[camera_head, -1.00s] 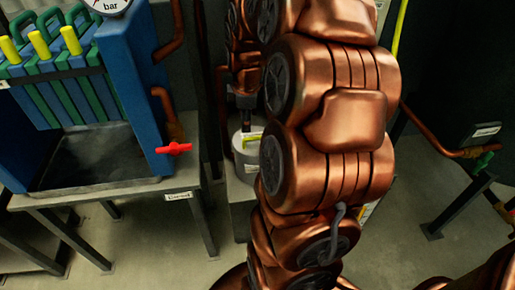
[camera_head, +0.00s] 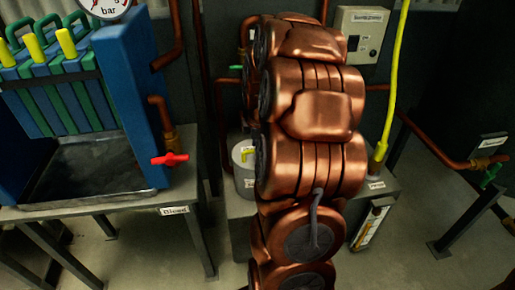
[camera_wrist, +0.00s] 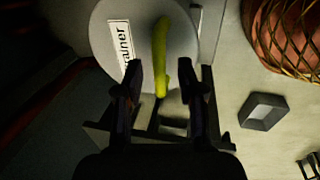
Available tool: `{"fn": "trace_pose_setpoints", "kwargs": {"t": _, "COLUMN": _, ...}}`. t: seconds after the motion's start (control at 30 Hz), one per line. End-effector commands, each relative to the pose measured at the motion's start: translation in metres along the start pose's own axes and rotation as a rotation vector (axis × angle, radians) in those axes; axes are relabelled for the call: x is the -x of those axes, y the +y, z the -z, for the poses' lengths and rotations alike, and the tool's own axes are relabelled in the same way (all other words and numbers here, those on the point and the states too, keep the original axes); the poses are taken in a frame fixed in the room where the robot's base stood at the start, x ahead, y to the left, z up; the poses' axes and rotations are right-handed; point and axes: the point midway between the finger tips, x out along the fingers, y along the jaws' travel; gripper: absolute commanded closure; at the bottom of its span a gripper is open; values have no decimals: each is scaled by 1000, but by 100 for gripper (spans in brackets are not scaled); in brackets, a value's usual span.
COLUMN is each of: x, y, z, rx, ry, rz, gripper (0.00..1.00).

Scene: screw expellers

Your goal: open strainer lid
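The strainer is a pale grey cylinder (camera_head: 240,182) standing behind my arm in the head view, partly hidden by it. In the wrist view its round grey lid (camera_wrist: 105,62) carries a white label ending in "rainer". A yellow bar handle (camera_wrist: 160,45) stands on the lid; it also shows in the head view (camera_head: 247,154). My gripper (camera_wrist: 160,68) is open in the wrist view, with one dark finger on each side of the handle's near end and gaps on both sides. Whether the fingers are level with the handle I cannot tell. In the head view my gripper is hidden behind my arm.
A blue and green filter press (camera_head: 140,100) with a red valve handle (camera_head: 170,159) stands at left on a metal table (camera_head: 120,203). A grey control box (camera_head: 359,36) and a yellow hose (camera_head: 393,90) are at right. A copper-coloured mesh-covered object (camera_wrist: 290,35) is beside the lid.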

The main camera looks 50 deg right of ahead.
Motion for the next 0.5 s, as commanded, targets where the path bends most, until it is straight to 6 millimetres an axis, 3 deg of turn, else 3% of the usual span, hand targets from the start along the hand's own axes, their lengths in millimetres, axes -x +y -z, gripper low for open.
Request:
{"fn": "trace_pose_setpoints", "kwargs": {"t": 0.3, "x": -4, "y": 0, "z": 0, "rx": 0, "ry": 0, "rz": -3, "gripper": 62}}
{"fn": "trace_pose_setpoints", "kwargs": {"t": 0.5, "x": -4, "y": 0, "z": 0, "rx": 0, "ry": 0, "rz": -2, "gripper": 83}}
